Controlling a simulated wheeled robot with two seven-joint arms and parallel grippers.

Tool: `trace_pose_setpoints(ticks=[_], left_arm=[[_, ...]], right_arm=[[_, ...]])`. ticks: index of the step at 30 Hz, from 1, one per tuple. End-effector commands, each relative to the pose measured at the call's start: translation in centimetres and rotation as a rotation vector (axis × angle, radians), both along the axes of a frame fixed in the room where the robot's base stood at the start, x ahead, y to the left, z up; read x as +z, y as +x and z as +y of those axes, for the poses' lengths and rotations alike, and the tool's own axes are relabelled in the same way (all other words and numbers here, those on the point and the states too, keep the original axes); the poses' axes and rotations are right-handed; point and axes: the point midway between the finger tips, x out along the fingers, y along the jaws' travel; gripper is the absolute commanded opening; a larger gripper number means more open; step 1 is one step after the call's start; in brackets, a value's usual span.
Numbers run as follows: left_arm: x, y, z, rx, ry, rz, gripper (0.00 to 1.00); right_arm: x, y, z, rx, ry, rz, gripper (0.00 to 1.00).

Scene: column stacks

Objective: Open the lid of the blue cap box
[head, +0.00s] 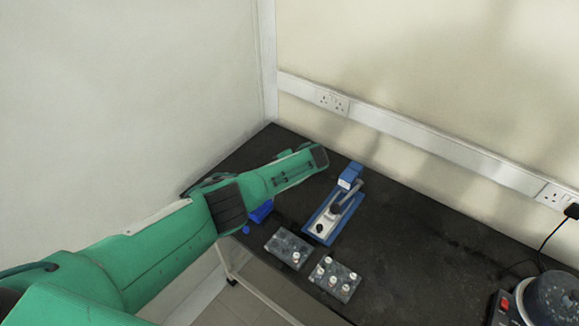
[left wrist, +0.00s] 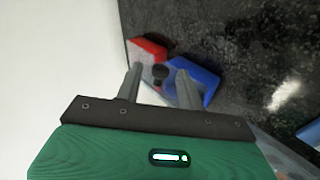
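A blue box-like object (head: 262,210) shows partly from under my left arm near the table's left edge; the arm hides the rest. In the left wrist view a blue part (left wrist: 205,82) lies at the right finger and a red-edged, pale part (left wrist: 147,52) lies beyond the left finger. A small dark round piece sits between them. I cannot tell for sure which part is the lid. My left gripper (left wrist: 159,72) is open, its fingers apart over these parts; contact cannot be told. The head view does not show its fingertips. My right gripper is not in view.
A blue-based device with a lever (head: 325,222) stands mid-table, with a blue block (head: 350,174) behind it. Two grey racks (head: 289,247) (head: 335,279) with white-capped vials are at the front edge. A machine (head: 550,298) stands far right. The table (head: 430,250) between is clear.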

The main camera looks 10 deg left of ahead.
Motion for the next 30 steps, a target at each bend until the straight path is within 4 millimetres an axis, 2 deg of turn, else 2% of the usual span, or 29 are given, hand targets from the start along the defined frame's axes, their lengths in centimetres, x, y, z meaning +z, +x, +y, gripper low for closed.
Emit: trace_pose_setpoints(ticks=[9, 15, 21, 30], left_arm=[[4.6, -0.8, -4.9, -0.003, -0.002, -0.004, 0.39], [6.6, -1.2, -6.9, -0.001, -0.001, -0.002, 0.39], [7.3, -1.4, -7.5, 0.001, 0.000, 0.000, 0.39], [7.4, -1.4, -7.5, 0.001, 0.000, -0.001, 0.39]], right_arm=[[-0.6, 0.1, -0.4, 0.002, -0.004, -0.001, 0.36], [-1.1, 0.1, -0.6, 0.002, -0.006, -0.001, 0.36], [-1.1, 0.1, -0.6, 0.003, -0.007, -0.002, 0.36], [-1.1, 0.1, -0.6, 0.002, -0.006, -0.001, 0.36]])
